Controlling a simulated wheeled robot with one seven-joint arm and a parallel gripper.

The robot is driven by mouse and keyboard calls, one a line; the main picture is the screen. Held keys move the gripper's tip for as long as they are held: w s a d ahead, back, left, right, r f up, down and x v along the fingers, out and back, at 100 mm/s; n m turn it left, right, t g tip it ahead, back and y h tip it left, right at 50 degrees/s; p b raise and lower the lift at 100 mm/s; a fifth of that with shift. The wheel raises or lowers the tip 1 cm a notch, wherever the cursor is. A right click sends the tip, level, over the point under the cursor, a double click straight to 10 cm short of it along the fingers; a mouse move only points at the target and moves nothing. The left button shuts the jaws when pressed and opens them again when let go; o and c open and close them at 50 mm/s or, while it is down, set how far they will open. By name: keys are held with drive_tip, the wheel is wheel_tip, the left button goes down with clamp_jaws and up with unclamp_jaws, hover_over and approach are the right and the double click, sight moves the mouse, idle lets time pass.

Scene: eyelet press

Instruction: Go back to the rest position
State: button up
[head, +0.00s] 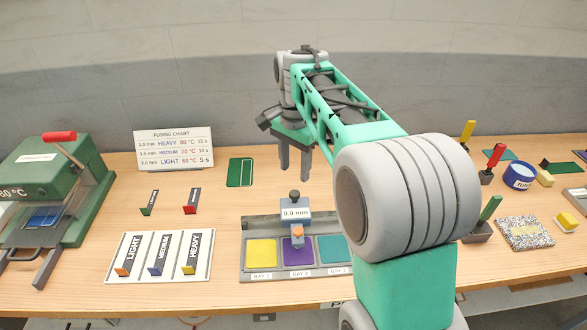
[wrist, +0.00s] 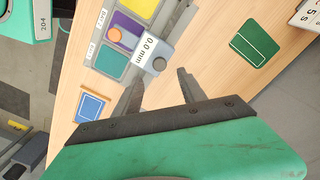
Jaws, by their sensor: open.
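My gripper (head: 294,163) is open and empty in the head view, held above the table behind the bay tray. Its two fingers point down and stand apart. In the wrist view the gripper (wrist: 160,88) shows its two spread fingers over bare wood, with nothing between them. My green and grey arm reaches up and forward across the right of the head view and hides part of the table.
The bay tray (head: 297,273) with a 0.0 mm gauge (head: 295,213) stands below my gripper. A green press (head: 60,180) is at left, near a fusing chart (head: 174,146) and a labelled rack (head: 205,273). A green card (head: 240,172) lies behind. Several handled tools stand at right.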

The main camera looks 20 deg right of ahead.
drive_tip(key=shift+s, duration=0.1)
drive_tip(key=s+a+f+n+t, duration=0.1)
drive_tip(key=s+f+n+t, duration=0.1)
drive_tip(key=s+n, duration=0.3)
drive_tip(key=s+f+n+t, duration=0.1)
drive_tip(key=s+f+n, duration=0.2)
drive_tip(key=s, duration=0.9)
drive_tip(key=n, duration=0.3)
drive_tip(key=shift+s+a+f+t, duration=0.2)
drive_tip(key=shift+s+a+t, duration=0.15)
drive_tip(key=shift+a+t, duration=0.05)
